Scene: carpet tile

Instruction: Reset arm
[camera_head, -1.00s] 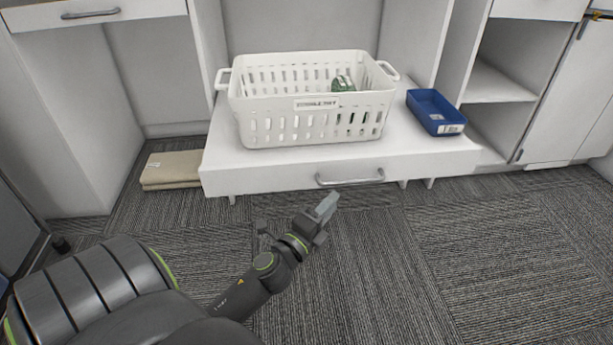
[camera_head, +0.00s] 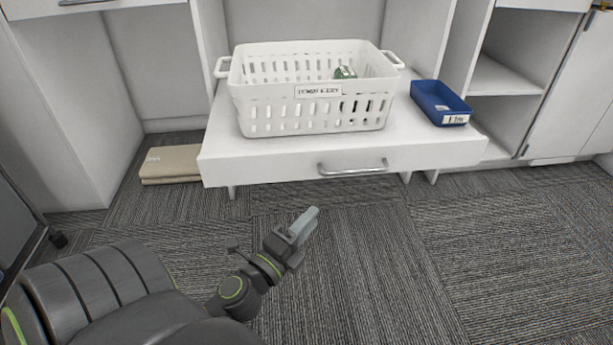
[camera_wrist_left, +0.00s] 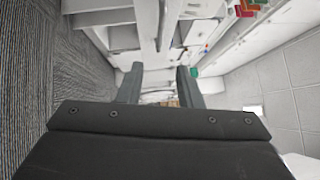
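My left arm comes in from the lower left in the head view. Its left gripper (camera_head: 304,226) is over the carpet, in front of the low white drawer unit and apart from it. In the left wrist view the two fingers of the left gripper (camera_wrist_left: 158,88) stand apart with nothing between them. My right gripper does not show in either view.
Folded beige cloth or cardboard (camera_head: 171,164) lies at left. The carpet (camera_head: 370,270) at right is clear.

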